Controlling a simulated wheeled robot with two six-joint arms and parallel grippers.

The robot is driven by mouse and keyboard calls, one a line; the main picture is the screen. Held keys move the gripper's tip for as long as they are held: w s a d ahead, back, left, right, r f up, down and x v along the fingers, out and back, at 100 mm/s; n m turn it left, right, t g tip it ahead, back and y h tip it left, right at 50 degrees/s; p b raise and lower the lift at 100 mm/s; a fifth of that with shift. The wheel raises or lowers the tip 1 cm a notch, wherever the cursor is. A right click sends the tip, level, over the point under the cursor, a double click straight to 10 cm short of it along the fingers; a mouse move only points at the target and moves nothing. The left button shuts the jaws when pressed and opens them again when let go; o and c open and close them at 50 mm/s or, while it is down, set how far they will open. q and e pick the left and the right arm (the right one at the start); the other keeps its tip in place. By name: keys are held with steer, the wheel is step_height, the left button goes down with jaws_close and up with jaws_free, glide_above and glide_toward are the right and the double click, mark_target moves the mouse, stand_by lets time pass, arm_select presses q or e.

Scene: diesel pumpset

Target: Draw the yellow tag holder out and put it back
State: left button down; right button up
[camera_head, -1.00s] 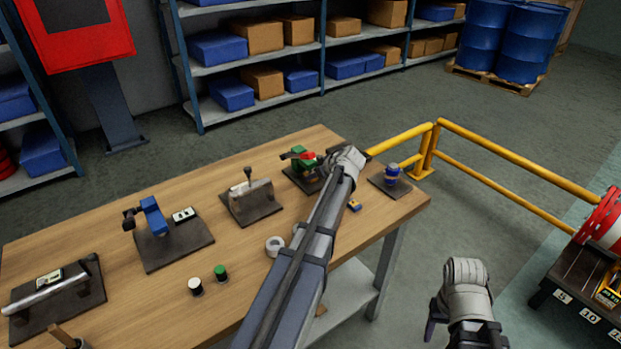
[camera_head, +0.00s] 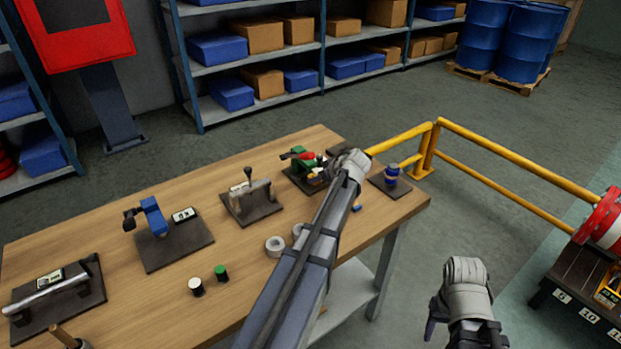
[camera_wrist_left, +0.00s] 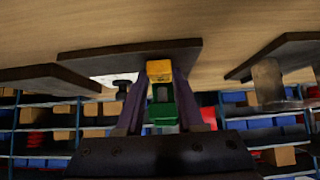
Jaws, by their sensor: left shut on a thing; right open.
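The yellow tag holder (camera_wrist_left: 158,70) shows in the left wrist view between the fingertips of my left gripper (camera_wrist_left: 160,85), directly above a green part (camera_wrist_left: 163,108). My left gripper is shut on the holder. In the head view my left gripper (camera_head: 335,166) is beside the green fixture with a red part (camera_head: 299,156), on a dark plate at the table's far right. The arm hides part of this fixture, and the exact grip is hard to see. My right gripper (camera_head: 437,318) is open and empty, off the table's right side.
The wooden table (camera_head: 255,310) also holds a lever fixture (camera_head: 247,195), a blue fixture (camera_head: 154,216), a blue-topped fixture (camera_head: 391,174), tape rolls (camera_head: 275,246) and small cylinders (camera_head: 221,273). A yellow rail (camera_head: 500,155) stands beyond the right end.

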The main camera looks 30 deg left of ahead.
arm_select(q)
steer(key=shift+s+d, duration=0.3)
steer(key=shift+d, duration=0.45)
steer(key=shift+s+d, duration=0.35)
steer(key=shift+d, duration=0.4)
steer(key=shift+s+d, duration=0.3)
steer(key=shift+d, duration=0.45)
arm_select(e)
steer(key=shift+r, duration=0.1)
arm_select(q)
step_height(320, 180, up, 5)
steer(key=p, duration=0.5)
arm_select(e)
step_height(320, 180, up, 5)
steer(key=shift+f, duration=0.1)
arm_select(q)
steer(key=shift+s+f, duration=0.1)
